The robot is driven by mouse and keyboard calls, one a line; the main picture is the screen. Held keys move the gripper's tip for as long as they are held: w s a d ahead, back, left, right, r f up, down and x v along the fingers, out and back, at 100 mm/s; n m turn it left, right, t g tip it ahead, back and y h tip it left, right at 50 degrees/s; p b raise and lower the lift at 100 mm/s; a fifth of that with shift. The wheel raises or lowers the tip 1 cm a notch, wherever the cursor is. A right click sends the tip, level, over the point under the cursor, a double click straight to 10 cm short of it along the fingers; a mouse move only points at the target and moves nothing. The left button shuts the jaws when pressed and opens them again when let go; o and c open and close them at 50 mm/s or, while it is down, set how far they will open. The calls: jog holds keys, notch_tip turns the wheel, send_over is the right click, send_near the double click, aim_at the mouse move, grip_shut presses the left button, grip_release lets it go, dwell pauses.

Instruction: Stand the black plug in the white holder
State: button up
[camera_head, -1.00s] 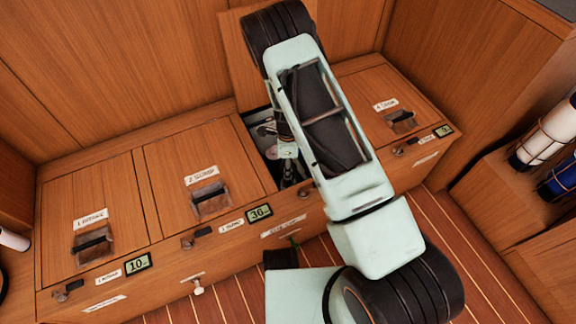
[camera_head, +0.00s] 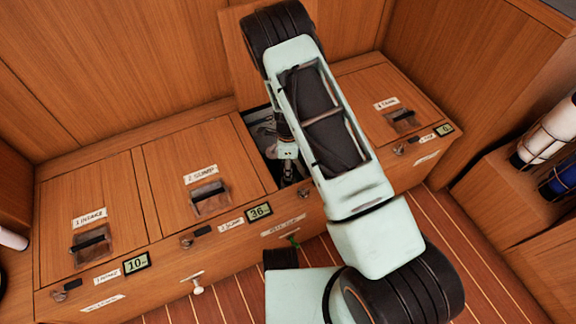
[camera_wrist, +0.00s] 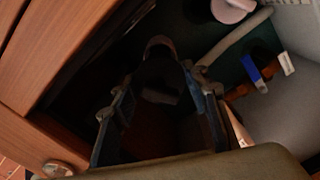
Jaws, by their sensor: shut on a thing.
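My gripper (camera_wrist: 160,84) reaches down into the open locker between the closed lids. In the wrist view its two fingers are shut on a dark thing, which looks like the black plug (camera_wrist: 161,72). The plug's outline is hard to make out in the shadow, and so is its tilt. A pale round piece (camera_wrist: 232,9) shows at the top edge of the wrist view, apart from the fingers. It may be the white holder, but I cannot tell. In the head view my gripper (camera_head: 289,172) is partly visible beside my arm, and the plug cannot be made out.
A grey hose (camera_wrist: 235,38) runs near the pale piece. A blue tag (camera_wrist: 254,75) and a white tag (camera_wrist: 287,63) are at the right. The locker's wooden edge (camera_wrist: 45,60) is close on the left. Closed lids (camera_head: 204,165) flank the opening.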

jog(key=shift+f+b, duration=1.45)
jog(key=shift+f, duration=0.55)
jog(key=shift+r+p, duration=0.35)
jog(key=shift+r, duration=0.15)
jog(key=shift+f, duration=0.5)
dwell(0.7)
jog(key=o, duration=1.8)
jog(key=shift+c, duration=0.2)
jog(key=shift+r, duration=0.15)
jog(key=shift+r+p, duration=2.3)
jog(key=shift+r, duration=1.1)
